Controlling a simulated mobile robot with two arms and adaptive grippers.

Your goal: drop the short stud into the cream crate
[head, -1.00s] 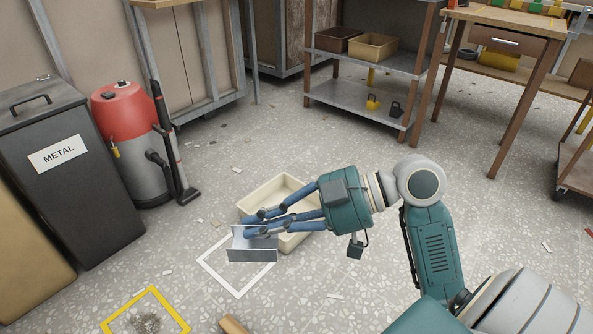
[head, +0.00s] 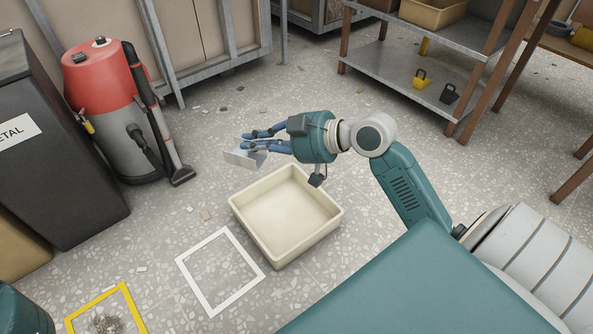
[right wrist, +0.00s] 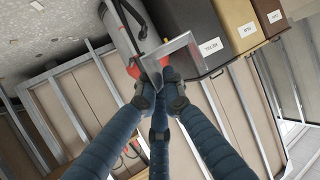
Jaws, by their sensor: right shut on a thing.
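The short stud, a short grey metal channel piece (head: 240,159), is held at the fingertips of my right gripper (head: 260,143). In the right wrist view, the blue fingers (right wrist: 158,82) close on the stud (right wrist: 183,54). The cream crate (head: 284,212) stands on the floor, open at the top and empty. In the head view the gripper and stud appear just beyond the crate's far left edge, not over its opening. The stud's height above the floor is hard to tell. My left gripper is not in view.
A white floor outline (head: 218,271) lies left of the crate, with a yellow one (head: 108,312) further left. A red and grey vacuum (head: 112,110) and a dark metal bin (head: 50,150) stand left. A shelf (head: 420,75) stands at the back right.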

